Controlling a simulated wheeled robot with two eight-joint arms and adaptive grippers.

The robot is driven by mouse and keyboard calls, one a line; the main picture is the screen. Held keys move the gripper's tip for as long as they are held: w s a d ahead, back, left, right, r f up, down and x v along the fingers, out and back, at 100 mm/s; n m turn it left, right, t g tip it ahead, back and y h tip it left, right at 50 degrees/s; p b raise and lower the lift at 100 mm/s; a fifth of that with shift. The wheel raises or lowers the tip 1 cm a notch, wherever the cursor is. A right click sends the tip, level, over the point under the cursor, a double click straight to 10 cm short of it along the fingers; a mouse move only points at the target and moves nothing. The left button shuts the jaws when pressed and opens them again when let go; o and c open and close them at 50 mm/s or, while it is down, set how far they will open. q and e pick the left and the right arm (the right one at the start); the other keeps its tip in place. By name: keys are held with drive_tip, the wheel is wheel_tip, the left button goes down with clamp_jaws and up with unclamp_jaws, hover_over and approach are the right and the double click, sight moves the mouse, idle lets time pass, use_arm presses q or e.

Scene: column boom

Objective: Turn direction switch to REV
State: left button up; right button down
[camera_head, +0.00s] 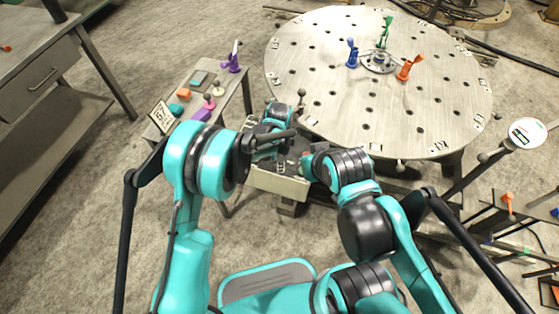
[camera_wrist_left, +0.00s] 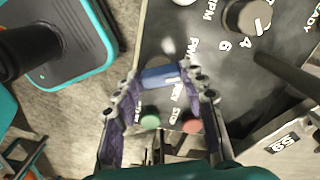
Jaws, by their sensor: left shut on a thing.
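The control box (camera_head: 277,182) stands in the middle of the head view, partly covered by my arms. In the left wrist view its dark panel (camera_wrist_left: 220,60) carries a blue switch (camera_wrist_left: 158,75), with white lettering around it that I cannot read surely. My left gripper (camera_wrist_left: 163,84) has its fingers on either side of the blue switch and is shut on it. Which position the switch points to is not clear. My right arm's end is beside the box in the head view; its fingers cannot be made out.
A green button (camera_wrist_left: 150,122) and a red button (camera_wrist_left: 192,126) sit close to the left fingers. A black knob (camera_wrist_left: 247,17) is farther up the panel. A round perforated table (camera_head: 375,110) stands behind the box, and a small side table (camera_head: 227,96) with coloured pieces stands left.

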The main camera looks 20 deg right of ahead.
use_arm(q)
drive_tip(key=m, duration=0.6)
drive_tip(key=shift+b, duration=0.35)
drive_tip(key=m, duration=0.5)
drive_tip(key=shift+m, duration=0.4)
drive_tip(key=o, duration=1.2)
drive_tip(key=shift+w, duration=0.1)
drive_tip(key=shift+c, duration=0.2)
drive_tip(key=shift+r, duration=0.1)
wheel_tip(320, 180, up, 12)
